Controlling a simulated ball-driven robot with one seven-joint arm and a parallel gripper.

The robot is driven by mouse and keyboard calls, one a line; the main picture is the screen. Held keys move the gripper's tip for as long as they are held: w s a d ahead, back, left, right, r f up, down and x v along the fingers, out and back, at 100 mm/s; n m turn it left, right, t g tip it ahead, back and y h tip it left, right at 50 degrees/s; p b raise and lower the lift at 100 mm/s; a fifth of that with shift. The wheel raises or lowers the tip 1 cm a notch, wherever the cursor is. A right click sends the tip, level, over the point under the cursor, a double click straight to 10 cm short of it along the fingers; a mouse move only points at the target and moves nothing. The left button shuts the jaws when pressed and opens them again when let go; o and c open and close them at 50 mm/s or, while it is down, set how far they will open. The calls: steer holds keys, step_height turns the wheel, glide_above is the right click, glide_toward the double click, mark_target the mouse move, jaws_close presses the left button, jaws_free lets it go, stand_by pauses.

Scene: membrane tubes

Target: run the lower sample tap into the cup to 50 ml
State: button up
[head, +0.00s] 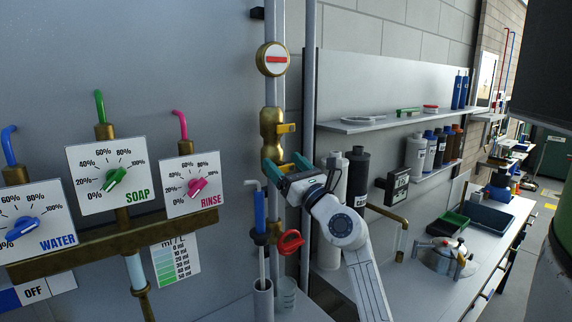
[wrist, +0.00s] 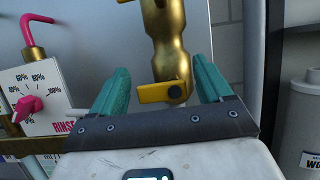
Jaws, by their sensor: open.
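A lower yellow lever (wrist: 163,93) shows in the wrist view, pointing left. My gripper (head: 288,164) is open, with its teal fingers on either side of this lower lever; in the wrist view (wrist: 160,66) a gap shows to each finger.
SOAP (head: 105,178), WATER (head: 30,220) and RINSE (head: 193,186) dial plates are left, above an ml/L card (head: 176,261). Bottles (head: 357,178) stand close at right.

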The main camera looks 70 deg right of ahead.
steer(key=shift+c, duration=0.4)
steer(key=c, duration=0.9)
steer(key=shift+f+b, duration=0.1)
steer(key=shift+b, duration=0.25)
steer(key=n+y+b, duration=0.1)
steer(key=n, duration=0.1)
steer(key=n+t+b, duration=0.1)
steer(key=b, duration=0.1)
steer(key=shift+f+n+y, duration=0.3)
steer(key=shift+n+y, duration=0.1)
steer(key=n+y+b, duration=0.2)
steer(key=n+b, duration=0.1)
steer(key=n, duration=0.1)
steer(key=shift+a+b, duration=0.1)
steer(key=shift+b, duration=0.2)
steer(key=shift+n, duration=0.4)
